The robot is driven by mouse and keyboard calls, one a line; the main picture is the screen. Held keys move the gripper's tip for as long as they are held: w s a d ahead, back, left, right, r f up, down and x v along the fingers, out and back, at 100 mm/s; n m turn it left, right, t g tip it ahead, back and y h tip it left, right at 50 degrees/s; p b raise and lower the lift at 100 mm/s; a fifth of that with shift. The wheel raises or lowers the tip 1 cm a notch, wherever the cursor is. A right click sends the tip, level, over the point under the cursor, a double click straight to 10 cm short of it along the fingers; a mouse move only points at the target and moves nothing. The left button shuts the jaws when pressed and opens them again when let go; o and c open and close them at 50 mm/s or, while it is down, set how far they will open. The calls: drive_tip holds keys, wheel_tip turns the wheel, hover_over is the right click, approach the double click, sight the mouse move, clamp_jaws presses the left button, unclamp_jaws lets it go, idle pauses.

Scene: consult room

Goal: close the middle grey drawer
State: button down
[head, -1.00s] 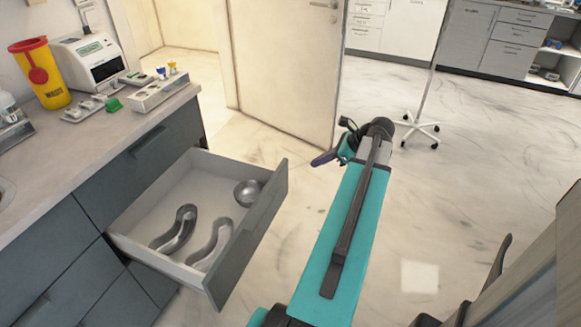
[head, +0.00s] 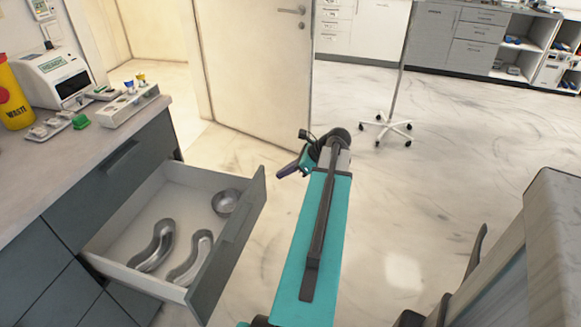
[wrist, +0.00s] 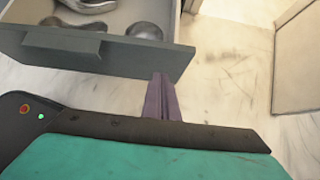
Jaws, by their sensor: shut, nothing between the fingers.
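The middle grey drawer (head: 231,243) stands pulled out from the counter cabinet at the left of the head view. Inside it lie two metal kidney dishes (head: 154,246) and a round metal bowl (head: 226,203). In the wrist view its grey front (wrist: 120,55) and handle (wrist: 62,42) show across the top. My gripper (head: 281,174) is to the right of the drawer in the head view, apart from its front. In the wrist view my gripper's purple fingers (wrist: 160,80) are together and empty, near the drawer front's right end. I cannot tell the exact gap.
The worktop (head: 60,180) above carries a yellow waste bin (head: 12,95), a white device (head: 55,72) and a tray of small items (head: 125,103). A door (head: 250,70) stands behind. A wheeled pole stand (head: 386,128) is farther back. The marble floor right of my arm is mostly clear.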

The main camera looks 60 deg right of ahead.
sight(258, 179)
drive_tip(key=shift+w+a+f, duration=0.3)
drive_tip(key=shift+w+f, duration=0.25)
drive_tip(key=shift+w, duration=0.6)
drive_tip(key=shift+w+a+f, duration=0.25)
drive_tip(key=shift+w+f, duration=0.25)
drive_tip(key=shift+w, duration=0.7)
drive_tip(key=shift+w+a+f, duration=0.3)
drive_tip(key=shift+w+f, duration=0.25)
drive_tip(key=shift+w, duration=0.6)
